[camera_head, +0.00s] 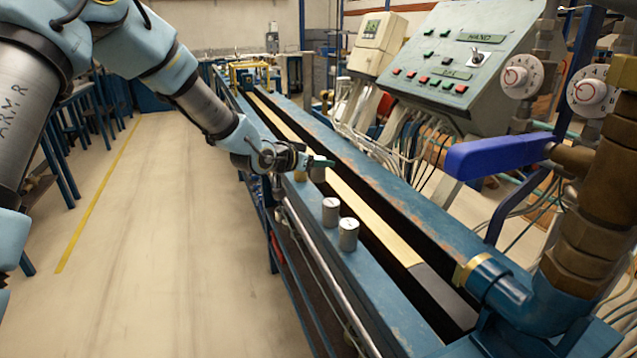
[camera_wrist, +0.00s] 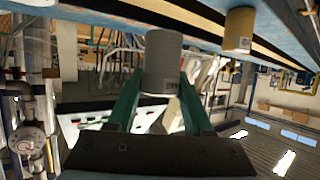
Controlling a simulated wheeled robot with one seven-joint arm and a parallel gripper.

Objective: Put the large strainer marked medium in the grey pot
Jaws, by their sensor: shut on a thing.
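My gripper (camera_head: 316,163) is over the blue bench's near rail, its green fingers shut on a grey, mesh-like cylinder (camera_head: 318,174). In the wrist view this cylinder (camera_wrist: 162,62) sits between the two fingers (camera_wrist: 160,98). It has a small label that I cannot read, so I cannot confirm the word medium. A gold cylinder (camera_wrist: 238,30) stands close by and also shows beside the gripper in the head view (camera_head: 300,175). Two grey cylinders (camera_head: 330,211) (camera_head: 348,234) stand upright on the rail, nearer the camera. I cannot tell which thing is the grey pot.
The blue bench (camera_head: 405,326) runs lengthwise with a long channel beside the rail. A control panel (camera_head: 463,65), blue valve handle (camera_head: 495,155) and brass pipework (camera_head: 590,215) stand at the right. The floor (camera_head: 165,220) left of the bench is clear.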

